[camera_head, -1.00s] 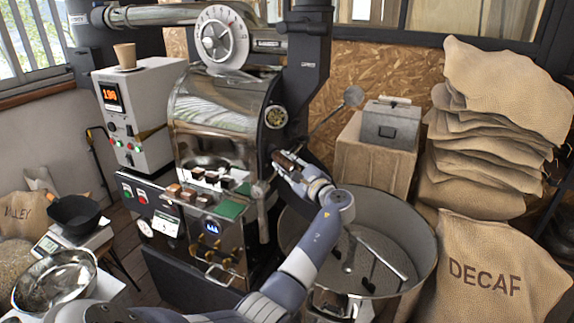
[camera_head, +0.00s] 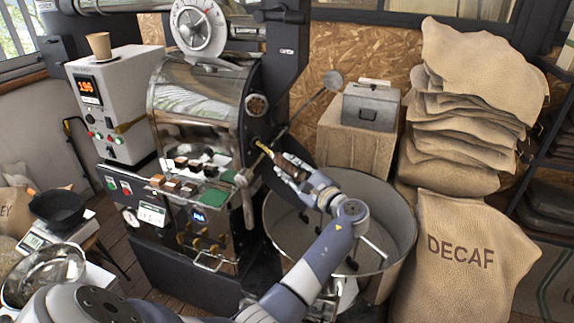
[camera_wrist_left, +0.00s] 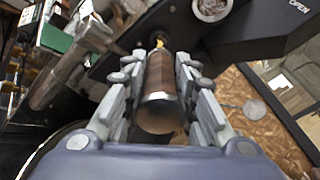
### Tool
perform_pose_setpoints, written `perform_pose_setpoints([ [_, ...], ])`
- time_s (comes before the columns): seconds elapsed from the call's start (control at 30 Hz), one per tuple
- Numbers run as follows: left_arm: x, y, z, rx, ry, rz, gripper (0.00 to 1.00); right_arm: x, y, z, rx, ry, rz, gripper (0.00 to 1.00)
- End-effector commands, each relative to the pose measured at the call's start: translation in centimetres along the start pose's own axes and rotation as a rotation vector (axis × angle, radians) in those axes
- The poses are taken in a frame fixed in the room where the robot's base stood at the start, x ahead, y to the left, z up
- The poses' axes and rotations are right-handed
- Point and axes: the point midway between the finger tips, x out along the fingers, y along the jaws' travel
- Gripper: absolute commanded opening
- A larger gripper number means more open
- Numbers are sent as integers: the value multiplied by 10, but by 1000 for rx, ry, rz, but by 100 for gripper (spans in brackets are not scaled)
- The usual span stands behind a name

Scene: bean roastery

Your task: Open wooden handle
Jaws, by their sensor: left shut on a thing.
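The wooden handle (camera_head: 289,164) is a dark brown cylinder with a brass end piece, in front of the roaster's dark front plate. It tilts down to the right in the head view. My left gripper (camera_head: 293,171) is around it. In the left wrist view the wooden handle (camera_wrist_left: 160,82) lies between the two fingers of my left gripper (camera_wrist_left: 158,88), its pale metal-ringed end toward the camera. Brass shows at its far end. The fingers partly hide the handle in the head view. My right gripper is in neither view.
The roaster (camera_head: 197,108) stands to the left of my gripper. The round cooling bin (camera_head: 400,220) lies below my forearm. A thin rod with a round end (camera_head: 333,80) slants up behind my gripper. Burlap sacks (camera_head: 470,245) fill the right side.

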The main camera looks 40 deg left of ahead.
Motion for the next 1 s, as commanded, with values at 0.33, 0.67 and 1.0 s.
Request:
perform_pose_setpoints([
  [0.33, 1, 0, 0, 0, 0, 0, 46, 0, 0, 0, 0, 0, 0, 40],
  [0.67, -14, 0, -1, 0, 2, 0, 46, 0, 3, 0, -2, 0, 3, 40],
  [1.0, -85, 1, -1, 1, 4, 1, 46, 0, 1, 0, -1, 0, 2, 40],
])
